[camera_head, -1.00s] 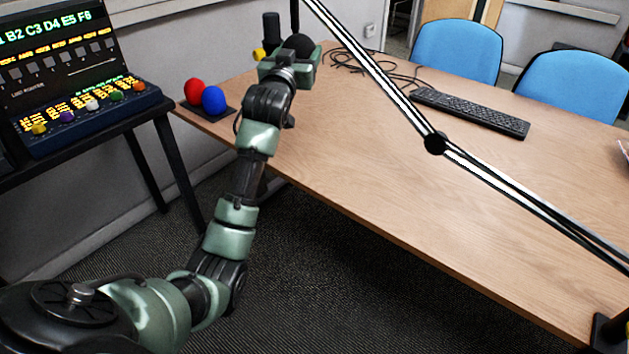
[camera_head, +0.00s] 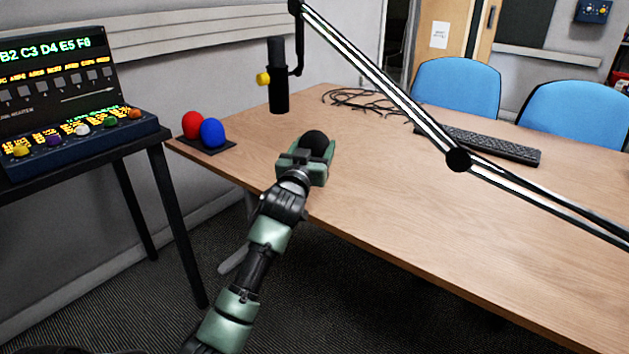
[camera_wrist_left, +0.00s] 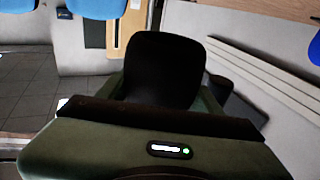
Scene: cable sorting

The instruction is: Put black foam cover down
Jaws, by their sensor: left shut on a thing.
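The black foam cover (camera_head: 314,142) is a dark rounded piece between the fingers of my left gripper (camera_head: 318,156), over the left part of the table. My left gripper is shut on it. In the left wrist view the black foam cover (camera_wrist_left: 165,70) fills the middle, just beyond the gripper body. I cannot tell whether it touches the table. A red foam cover (camera_head: 193,125) and a blue foam cover (camera_head: 212,132) sit on a small dark base (camera_head: 217,146) to the left. A dark microphone (camera_head: 279,80) hangs behind, uncovered. My right gripper is not in view.
The wooden table (camera_head: 420,220) is clear to the right of the gripper. A microphone boom arm (camera_head: 380,80) crosses above it. A cable tangle (camera_head: 365,100) and a black keyboard (camera_head: 485,146) lie toward the back. A control console (camera_head: 80,130) stands at the left.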

